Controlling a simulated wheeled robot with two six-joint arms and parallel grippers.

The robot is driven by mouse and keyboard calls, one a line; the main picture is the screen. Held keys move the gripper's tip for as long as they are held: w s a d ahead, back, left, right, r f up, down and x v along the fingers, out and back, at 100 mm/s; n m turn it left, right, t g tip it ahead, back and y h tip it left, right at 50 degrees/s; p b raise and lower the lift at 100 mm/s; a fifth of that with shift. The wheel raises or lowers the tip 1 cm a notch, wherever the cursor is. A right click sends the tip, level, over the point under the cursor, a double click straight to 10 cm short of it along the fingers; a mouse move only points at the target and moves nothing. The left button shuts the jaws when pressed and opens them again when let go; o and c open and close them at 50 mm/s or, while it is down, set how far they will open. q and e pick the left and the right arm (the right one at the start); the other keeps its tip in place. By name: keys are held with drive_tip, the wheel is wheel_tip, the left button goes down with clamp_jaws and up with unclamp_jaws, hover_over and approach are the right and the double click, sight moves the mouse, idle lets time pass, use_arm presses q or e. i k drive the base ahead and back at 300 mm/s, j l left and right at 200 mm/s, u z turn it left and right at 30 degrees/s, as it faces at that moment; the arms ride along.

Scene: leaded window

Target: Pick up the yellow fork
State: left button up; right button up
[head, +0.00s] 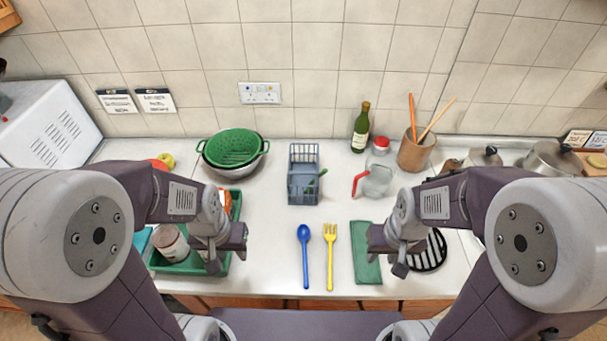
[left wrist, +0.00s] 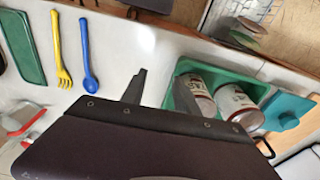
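The yellow fork (head: 330,258) lies flat on the white counter, tines pointing away from me, between the blue spoon (head: 304,258) and a folded green cloth (head: 366,262). The fork also shows in the left wrist view (left wrist: 59,45), at the upper left. My left gripper (head: 229,254) is open and empty, over the green tray to the left of the spoon and fork. Its parted fingers show in the left wrist view (left wrist: 200,110). My right gripper (head: 386,255) looks open and empty, close to the right of the cloth.
The green tray (head: 185,266) holds cans. A striped round item (head: 436,255) is partly hidden by my right arm. Behind stand a colander (head: 233,147), a grey wire basket (head: 303,180), a green bottle (head: 361,130) and a utensil pot (head: 415,152). The counter around the spoon and fork is clear.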

sight(330, 238)
drive_tip(key=k+l+u, duration=0.1)
drive_tip(key=l+u, duration=0.3)
drive_tip(key=k+l+u, duration=0.15)
drive_tip(key=u, duration=0.2)
drive_tip(key=k+l+u, duration=0.2)
drive_tip(key=u, duration=0.2)
drive_tip(key=l, duration=0.1)
